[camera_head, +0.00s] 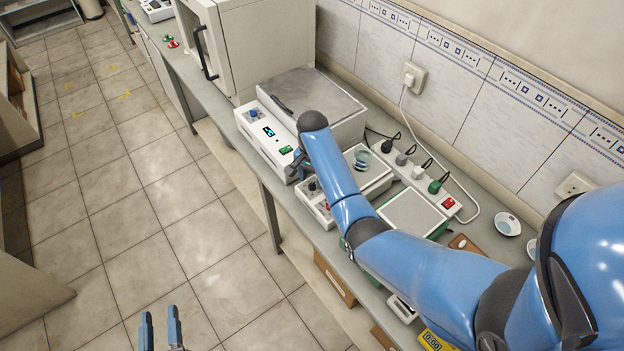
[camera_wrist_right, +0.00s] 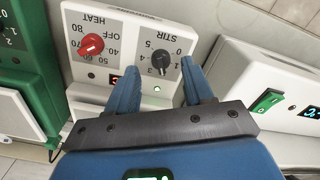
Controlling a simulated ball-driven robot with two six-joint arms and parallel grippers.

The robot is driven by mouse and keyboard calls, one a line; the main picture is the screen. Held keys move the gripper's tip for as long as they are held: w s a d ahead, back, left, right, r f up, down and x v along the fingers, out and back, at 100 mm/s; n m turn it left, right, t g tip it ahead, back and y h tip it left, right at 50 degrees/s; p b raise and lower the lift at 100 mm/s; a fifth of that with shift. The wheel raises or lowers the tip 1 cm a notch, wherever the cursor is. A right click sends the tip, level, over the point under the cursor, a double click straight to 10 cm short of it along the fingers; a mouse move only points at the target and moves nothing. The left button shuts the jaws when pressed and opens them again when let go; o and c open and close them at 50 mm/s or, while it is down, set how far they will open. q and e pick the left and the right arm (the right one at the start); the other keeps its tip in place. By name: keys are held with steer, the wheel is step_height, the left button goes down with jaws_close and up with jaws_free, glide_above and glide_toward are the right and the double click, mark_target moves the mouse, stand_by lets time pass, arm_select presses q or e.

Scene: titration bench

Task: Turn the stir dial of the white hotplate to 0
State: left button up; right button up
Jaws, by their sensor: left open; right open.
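The white hotplate (camera_wrist_right: 120,32) fills the upper middle of the right wrist view, with its front panel showing. Its black stir dial (camera_wrist_right: 161,63) is ringed by numbers from 0 to 5; I cannot read its pointer surely. My right gripper (camera_wrist_right: 158,68) is open, one finger on each side of the stir dial; contact is unclear. In the head view the hotplate (camera_head: 322,212) is partly hidden by my right arm, with my right gripper (camera_head: 300,168) beside its front. My left gripper (camera_head: 160,332) is open and empty over the floor.
The red heat dial (camera_wrist_right: 91,44) is close left of my right gripper. A white device with a green switch (camera_wrist_right: 267,101) stands to the right, and a green-sided device (camera_wrist_right: 28,70) to the left. A power strip (camera_head: 420,178) lies behind.

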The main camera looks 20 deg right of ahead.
mark_target(312, 186)
steer(key=shift+f, duration=1.15)
jaws_close()
